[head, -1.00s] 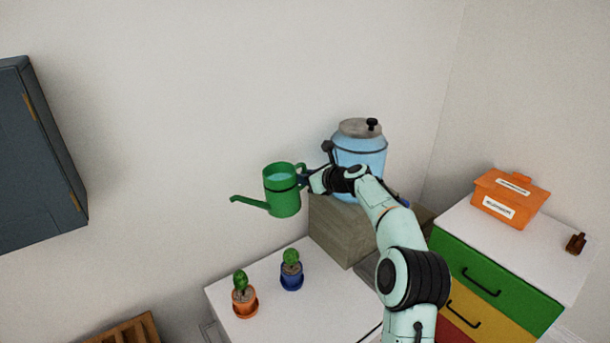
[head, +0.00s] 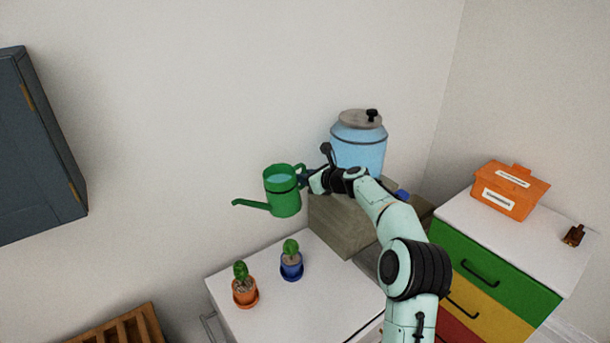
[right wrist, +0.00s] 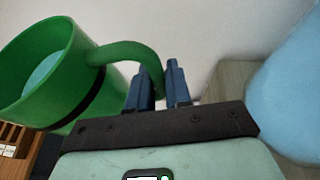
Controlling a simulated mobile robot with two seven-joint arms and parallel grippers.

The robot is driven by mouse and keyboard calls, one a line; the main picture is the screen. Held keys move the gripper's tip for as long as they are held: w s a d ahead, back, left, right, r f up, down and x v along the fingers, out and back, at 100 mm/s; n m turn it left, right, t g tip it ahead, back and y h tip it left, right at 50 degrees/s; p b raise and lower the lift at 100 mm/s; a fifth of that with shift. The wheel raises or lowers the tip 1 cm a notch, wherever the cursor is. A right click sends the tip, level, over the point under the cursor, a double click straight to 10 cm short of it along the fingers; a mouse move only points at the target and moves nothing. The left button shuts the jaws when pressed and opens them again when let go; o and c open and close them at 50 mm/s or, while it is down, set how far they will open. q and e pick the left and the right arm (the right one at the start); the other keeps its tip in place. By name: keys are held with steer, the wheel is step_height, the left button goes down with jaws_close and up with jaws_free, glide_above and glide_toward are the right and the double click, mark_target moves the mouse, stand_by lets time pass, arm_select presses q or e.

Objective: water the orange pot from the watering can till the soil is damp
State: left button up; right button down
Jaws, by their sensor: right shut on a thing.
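The green watering can (head: 283,203) hangs in the air, roughly upright, with light blue water in its open top and its spout pointing left. My right gripper (head: 306,179) is shut on its handle; the handle (right wrist: 135,54) also shows between the fingers (right wrist: 160,82) in the right wrist view. The orange pot (head: 245,292) holds a small green cactus and stands on the white tabletop in the head view, below and left of the can. Its soil is too small to judge. The spout is above the pot's level and apart from it. My left gripper is out of view.
A blue pot (head: 291,268) with a cactus stands right of the orange pot. A blue dispenser (head: 360,150) stands on a wooden block (head: 338,225) behind my right gripper. A coloured drawer chest (head: 490,265) with an orange box (head: 510,192) is at right.

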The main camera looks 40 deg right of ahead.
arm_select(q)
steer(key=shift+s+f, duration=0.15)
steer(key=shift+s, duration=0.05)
arm_select(e)
steer(key=shift+f, duration=0.55)
steer(key=shift+f+b, duration=0.5)
steer(key=shift+f, duration=0.15)
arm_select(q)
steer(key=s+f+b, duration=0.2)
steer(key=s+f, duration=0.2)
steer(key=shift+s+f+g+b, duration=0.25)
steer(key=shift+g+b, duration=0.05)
arm_select(e)
steer(key=shift+n, duration=0.3)
step_height(320, 180, down, 6)
steer(key=shift+d+r, duration=0.1)
steer(key=shift+r, duration=0.1)
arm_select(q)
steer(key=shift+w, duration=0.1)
